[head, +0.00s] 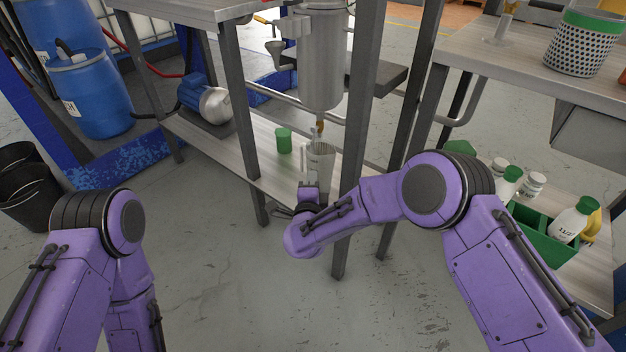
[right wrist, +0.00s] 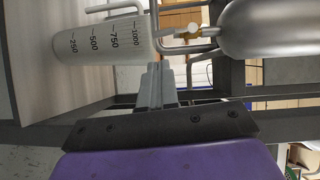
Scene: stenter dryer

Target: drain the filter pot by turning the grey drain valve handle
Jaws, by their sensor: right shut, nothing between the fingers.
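The filter pot (head: 322,65) is a grey metal cylinder hanging between the frame posts; its lower end shows at the right of the right wrist view (right wrist: 265,28). Its outlet has a small brass-coloured valve (head: 319,127), also in the right wrist view (right wrist: 187,35). Thin grey metal lies around the valve; which part is the handle I cannot clearly tell. A pale graduated jug (head: 319,158) stands upright below the outlet. My right gripper (right wrist: 154,72) is shut and empty, close beside the jug and below the valve. My left gripper is out of view.
A green cup (head: 284,140) stands on the lower shelf (head: 240,140) left of the jug. Dark posts (head: 356,130) flank the pot, one close to my right arm. A green crate (head: 540,232) with bottles stands on the right-hand shelf. The floor in front is clear.

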